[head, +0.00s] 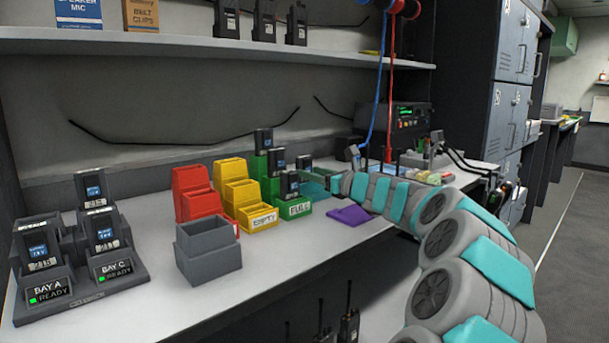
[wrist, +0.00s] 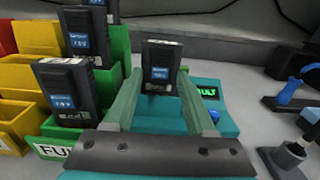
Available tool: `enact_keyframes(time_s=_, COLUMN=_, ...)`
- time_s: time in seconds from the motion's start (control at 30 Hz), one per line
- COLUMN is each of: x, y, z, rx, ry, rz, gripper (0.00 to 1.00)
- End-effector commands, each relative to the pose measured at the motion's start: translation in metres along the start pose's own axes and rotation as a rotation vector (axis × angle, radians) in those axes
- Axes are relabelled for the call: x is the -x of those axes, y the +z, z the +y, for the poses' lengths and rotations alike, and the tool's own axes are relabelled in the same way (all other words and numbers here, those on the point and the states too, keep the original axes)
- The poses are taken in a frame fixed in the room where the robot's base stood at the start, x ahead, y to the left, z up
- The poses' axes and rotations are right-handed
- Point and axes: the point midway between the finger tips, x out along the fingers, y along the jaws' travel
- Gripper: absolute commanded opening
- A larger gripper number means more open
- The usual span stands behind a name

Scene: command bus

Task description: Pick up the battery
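A dark battery with a blue label (wrist: 162,72) stands upright in a teal bin (wrist: 225,125), whose label is partly hidden. In the head view this battery (head: 304,163) appears just left of my gripper (head: 318,176). In the wrist view, the green fingers of my gripper (wrist: 160,75) are open and point at the battery, with one fingertip near each side of it. I cannot tell whether they touch it. Other batteries stand in green bins to the left, a near one (wrist: 67,88) and a farther one (wrist: 84,35).
Yellow bins (head: 240,205), red bins (head: 197,195) and a grey bin (head: 208,250) stand left. A charger dock (head: 80,290) with several batteries is farther left. A purple piece (head: 350,215) lies near the front edge. A radio unit (head: 400,118) stands behind.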

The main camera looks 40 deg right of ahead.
Motion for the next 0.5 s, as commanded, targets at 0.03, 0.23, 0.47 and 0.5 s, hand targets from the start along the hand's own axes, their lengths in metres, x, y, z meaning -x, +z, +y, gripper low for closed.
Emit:
enact_keyframes(time_s=0.03, x=0.0001, y=0.0001, z=0.0, rx=0.0, ry=0.0, rz=0.0, gripper=0.48)
enact_keyframes(time_s=0.23, x=0.0001, y=0.0, z=0.0001, rx=0.0, ry=0.0, rz=0.0, gripper=0.26)
enact_keyframes(time_s=0.47, x=0.0001, y=-0.0001, z=0.0, rx=0.0, ry=0.0, rz=0.0, gripper=0.0)
enact_keyframes(time_s=0.5, x=0.0001, y=-0.0001, z=0.0001, rx=0.0, ry=0.0, rz=0.0, gripper=0.0)
